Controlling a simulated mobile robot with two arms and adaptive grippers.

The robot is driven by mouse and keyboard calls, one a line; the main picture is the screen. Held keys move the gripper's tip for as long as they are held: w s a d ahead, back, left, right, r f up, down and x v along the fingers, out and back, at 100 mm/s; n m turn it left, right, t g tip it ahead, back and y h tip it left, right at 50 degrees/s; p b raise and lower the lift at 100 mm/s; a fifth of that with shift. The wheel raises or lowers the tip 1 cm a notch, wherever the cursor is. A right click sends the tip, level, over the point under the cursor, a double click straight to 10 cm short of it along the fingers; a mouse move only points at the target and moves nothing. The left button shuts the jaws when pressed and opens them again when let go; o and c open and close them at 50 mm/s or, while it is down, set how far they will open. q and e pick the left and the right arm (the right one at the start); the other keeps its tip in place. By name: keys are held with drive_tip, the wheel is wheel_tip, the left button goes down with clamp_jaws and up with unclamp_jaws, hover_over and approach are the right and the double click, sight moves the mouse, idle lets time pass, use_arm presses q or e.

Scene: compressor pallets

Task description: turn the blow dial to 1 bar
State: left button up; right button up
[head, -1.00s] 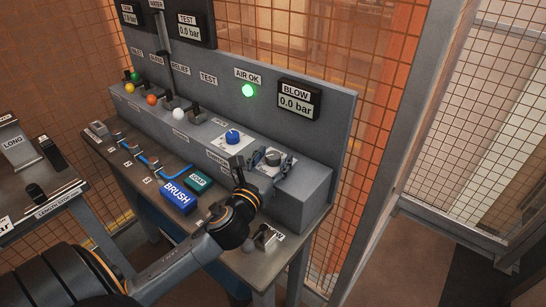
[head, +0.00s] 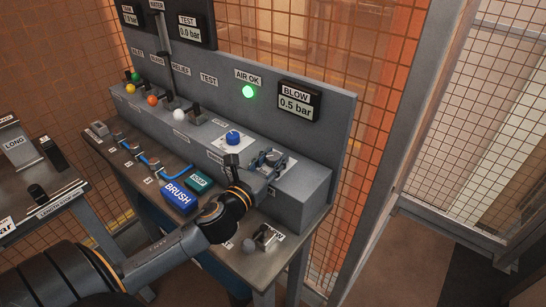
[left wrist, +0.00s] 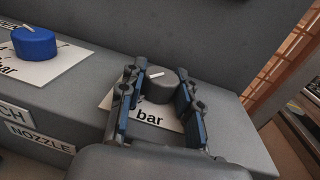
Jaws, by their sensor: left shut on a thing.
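The blow dial is a dark grey knob with a white pointer mark; it shows in the left wrist view (left wrist: 161,86) on a white plate (left wrist: 172,121) with "bar" lettering. In the head view it is mostly hidden by my left gripper (head: 268,160). My left gripper's two fingers stand on either side of the knob in the left wrist view (left wrist: 158,92), shut on it. The BLOW display (head: 295,104) reads 0.5 bar. My right gripper is not in view.
A blue knob (head: 233,138) on its own white plate sits left of the dial. A green AIR OK lamp (head: 248,91) glows on the back panel. Several levers, a blue BRUSH block (head: 179,196) and a teal block (head: 200,179) are to the left. Wire mesh stands behind.

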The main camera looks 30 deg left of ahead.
use_arm(q)
drive_tip(key=m+h, duration=0.2)
drive_tip(key=h, duration=0.1)
drive_tip(key=shift+a, duration=0.1)
drive_tip(key=shift+m+g+h+b, duration=0.55)
drive_tip(key=shift+m+h, duration=0.55)
drive_tip(key=shift+h, duration=1)
drive_tip(key=o, duration=1.2)
drive_tip(key=shift+c, duration=0.2)
